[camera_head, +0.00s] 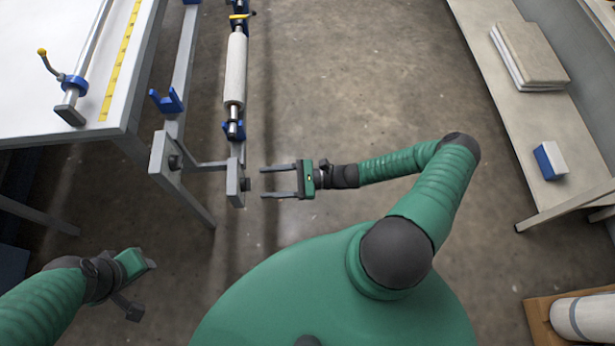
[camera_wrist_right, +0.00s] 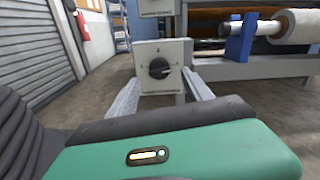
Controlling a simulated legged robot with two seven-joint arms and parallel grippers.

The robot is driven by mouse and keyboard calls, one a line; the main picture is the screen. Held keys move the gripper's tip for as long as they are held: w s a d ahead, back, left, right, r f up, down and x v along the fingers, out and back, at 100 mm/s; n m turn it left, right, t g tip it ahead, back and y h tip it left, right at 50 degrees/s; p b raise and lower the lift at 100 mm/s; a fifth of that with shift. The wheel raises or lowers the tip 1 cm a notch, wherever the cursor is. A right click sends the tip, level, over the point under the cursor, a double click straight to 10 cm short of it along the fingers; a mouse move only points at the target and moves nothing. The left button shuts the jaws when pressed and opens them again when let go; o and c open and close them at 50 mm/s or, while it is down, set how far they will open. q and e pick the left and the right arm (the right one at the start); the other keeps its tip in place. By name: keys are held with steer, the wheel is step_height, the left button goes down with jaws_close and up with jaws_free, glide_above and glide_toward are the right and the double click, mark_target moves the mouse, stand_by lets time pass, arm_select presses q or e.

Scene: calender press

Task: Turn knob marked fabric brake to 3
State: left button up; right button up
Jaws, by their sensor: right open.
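A round black knob (camera_wrist_right: 158,68) sits on a light grey control plate (camera_wrist_right: 176,49) in the right wrist view. Small marks surround the knob; they are too small to read, so I cannot tell its setting or name. In the head view the knob (camera_head: 245,184) sticks out to the right from the end plate (camera_head: 234,186) of the roller frame. My right gripper (camera_head: 264,182) is open, its two fingers pointing left towards the knob, one on either side of its line. The fingertips appear just short of it. My left gripper (camera_head: 143,288) is open and empty at the lower left.
A white roller (camera_head: 235,70) lies in the frame beside a white table (camera_head: 60,105). The floor between is clear.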

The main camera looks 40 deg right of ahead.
steer(key=v, duration=1.2)
steer(key=shift+s+d, duration=0.15)
steer(key=shift+d, duration=0.05)
steer(key=shift+f, duration=0.1)
